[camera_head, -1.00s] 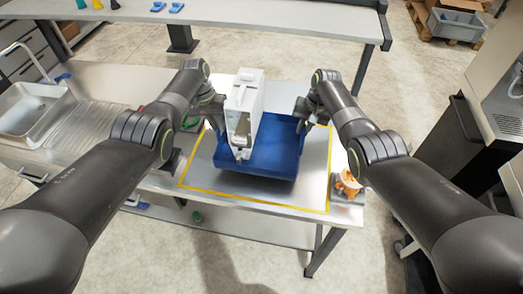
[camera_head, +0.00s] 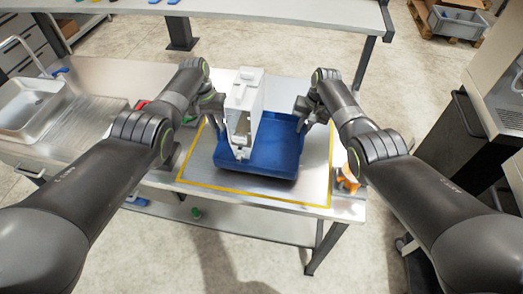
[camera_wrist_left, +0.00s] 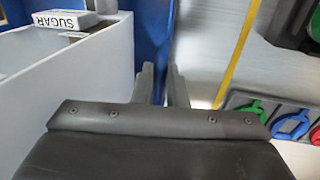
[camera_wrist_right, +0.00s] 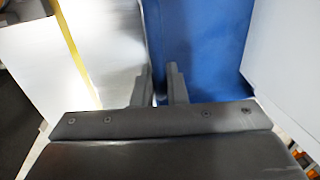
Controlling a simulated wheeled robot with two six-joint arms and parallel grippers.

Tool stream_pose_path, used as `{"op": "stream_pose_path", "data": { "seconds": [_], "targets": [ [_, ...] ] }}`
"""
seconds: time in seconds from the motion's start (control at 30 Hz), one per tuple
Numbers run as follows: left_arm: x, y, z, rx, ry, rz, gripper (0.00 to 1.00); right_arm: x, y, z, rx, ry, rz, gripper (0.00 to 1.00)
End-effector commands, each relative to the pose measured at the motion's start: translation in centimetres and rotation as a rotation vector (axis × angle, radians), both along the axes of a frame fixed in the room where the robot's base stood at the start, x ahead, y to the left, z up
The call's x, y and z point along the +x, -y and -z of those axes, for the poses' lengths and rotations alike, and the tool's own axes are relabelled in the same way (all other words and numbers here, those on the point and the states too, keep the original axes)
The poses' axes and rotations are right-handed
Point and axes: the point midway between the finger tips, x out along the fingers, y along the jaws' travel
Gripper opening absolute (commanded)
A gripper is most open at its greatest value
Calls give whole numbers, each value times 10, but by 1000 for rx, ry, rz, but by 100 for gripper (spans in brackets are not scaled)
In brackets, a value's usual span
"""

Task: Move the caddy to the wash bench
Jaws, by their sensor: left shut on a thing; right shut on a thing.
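The caddy is a blue open bin (camera_head: 268,163) with a white upright box (camera_head: 241,108) standing in its left part. It is over the yellow-outlined area of the steel wash bench (camera_head: 188,163), roughly level; I cannot tell if its base touches. My left gripper (camera_head: 219,122) is shut on the caddy's left wall, and my right gripper (camera_head: 300,122) is shut on its right wall. The blue wall shows at the fingertips in the left wrist view (camera_wrist_left: 150,30) and the right wrist view (camera_wrist_right: 205,45). A white SUGAR packet (camera_wrist_left: 64,20) shows in the left wrist view.
A sink (camera_head: 30,108) with a drainboard is at the bench's left. An orange item (camera_head: 347,178) sits at its right front corner. Colored ring-shaped items (camera_wrist_left: 290,125) lie beside the outline on the left. A second bench (camera_head: 230,15) stands behind, across open floor.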

Motion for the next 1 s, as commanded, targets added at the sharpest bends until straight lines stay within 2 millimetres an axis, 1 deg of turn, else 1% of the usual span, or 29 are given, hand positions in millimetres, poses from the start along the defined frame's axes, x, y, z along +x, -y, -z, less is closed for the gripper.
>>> {"op": "stream_pose_path", "data": {
  "seconds": [0.03,0.5,0.53,0.7,1.0],
  "targets": [
    [1,-2,3,4,2,-2,0,1,3,4,-5,2,4,0],
    [1,-3,23,3,3,-3,0,1,3,24,-5,2,4,0],
    [1,-3,24,4,0,-3,14,0,3,25,-5,-1,3,13],
    [0,-2,22,3,0,-2,34,0,2,23,-3,0,2,34],
    [0,-1,22,1,1,0,34,0,1,23,-1,0,1,34]
  ]
}}
